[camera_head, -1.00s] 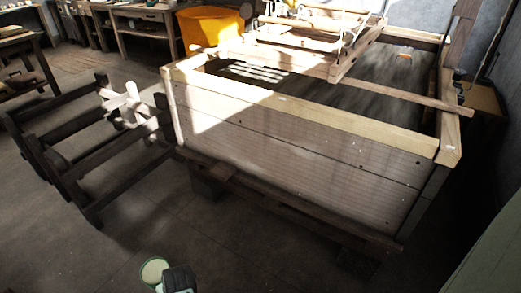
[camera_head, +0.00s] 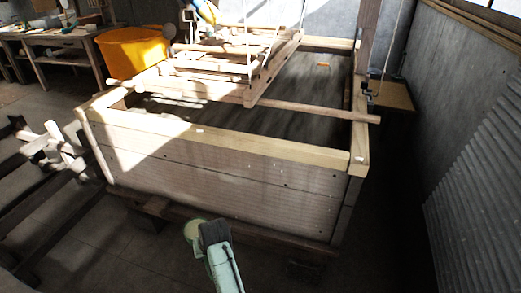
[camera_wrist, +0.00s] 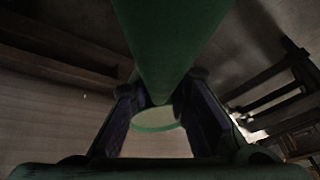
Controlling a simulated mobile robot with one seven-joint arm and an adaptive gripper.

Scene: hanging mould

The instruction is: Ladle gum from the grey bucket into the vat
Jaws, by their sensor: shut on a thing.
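The vat is a large wooden trough (camera_head: 230,168) in the head view, with pale rim boards and dark, streaked contents inside. In the wrist view my gripper (camera_wrist: 160,103) has its dark fingers on either side of a green ladle handle (camera_wrist: 168,35) and is shut on it. A pale green round part of the ladle (camera_wrist: 156,121) shows beyond the fingers. In the head view pale green and dark parts rise at the bottom middle, in front of the vat; I cannot tell ladle from arm there. I see no grey bucket.
A slatted wooden frame (camera_head: 225,68) lies over the vat's far left, and a wooden bar (camera_head: 325,114) crosses the vat. An orange tub (camera_head: 132,52) stands behind left. Dark wooden trestles (camera_head: 50,190) stand at left. A corrugated panel (camera_head: 480,190) is at right.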

